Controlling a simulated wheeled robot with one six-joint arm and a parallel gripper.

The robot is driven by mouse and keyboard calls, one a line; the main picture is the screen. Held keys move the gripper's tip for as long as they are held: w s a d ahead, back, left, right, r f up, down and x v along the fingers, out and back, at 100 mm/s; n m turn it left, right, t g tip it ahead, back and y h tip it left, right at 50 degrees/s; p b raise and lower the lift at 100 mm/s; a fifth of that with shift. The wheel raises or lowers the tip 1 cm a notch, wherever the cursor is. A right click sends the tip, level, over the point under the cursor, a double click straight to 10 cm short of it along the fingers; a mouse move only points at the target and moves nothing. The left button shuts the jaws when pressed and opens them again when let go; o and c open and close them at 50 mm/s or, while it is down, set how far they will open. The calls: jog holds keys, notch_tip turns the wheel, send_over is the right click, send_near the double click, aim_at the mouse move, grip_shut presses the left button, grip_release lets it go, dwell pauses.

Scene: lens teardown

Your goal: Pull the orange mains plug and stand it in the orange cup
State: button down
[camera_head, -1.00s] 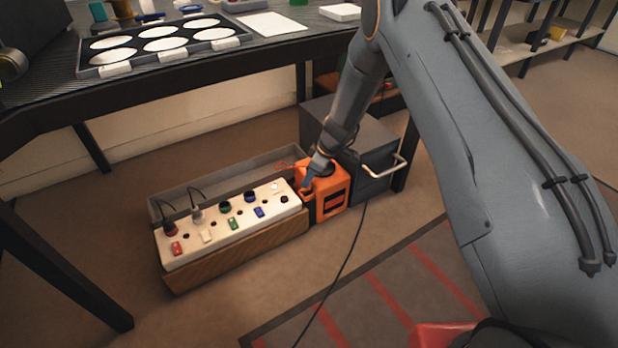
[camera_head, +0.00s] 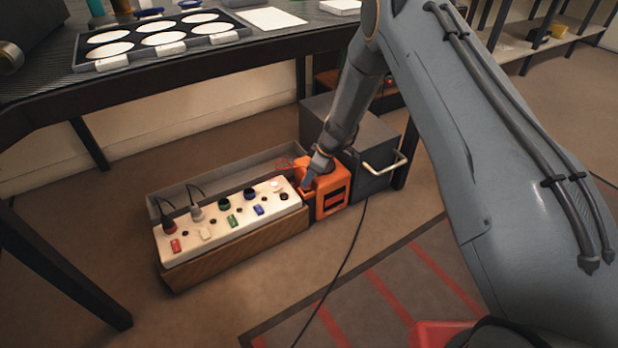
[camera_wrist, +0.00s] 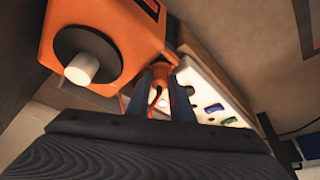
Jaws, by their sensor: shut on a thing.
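My gripper (camera_wrist: 162,98) is shut on the orange plug (camera_wrist: 160,74), whose rounded orange top shows between the two dark blue fingers in the wrist view. In the head view, my gripper (camera_head: 307,181) is low, at the right end of the white power strip (camera_head: 192,241), against the left side of an orange box. The plug is mostly hidden there. A thin orange-red cord (camera_head: 286,163) curls behind the strip's right end. I cannot tell whether the plug's pins are in a socket. I cannot make out an orange cup in either view.
The orange box (camera_head: 339,184) stands close beside my gripper; its round black face and white knob (camera_wrist: 82,69) show in the wrist view. A grey cabinet (camera_head: 375,172) is to its right. A grey trough (camera_head: 215,182) lies behind the strip. The bench (camera_head: 190,72) overhangs.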

jog(key=shift+f, duration=0.4)
jog(key=c, duration=1.5)
grip_release()
jog(key=shift+d, duration=0.1)
jog(key=shift+w+d, duration=0.1)
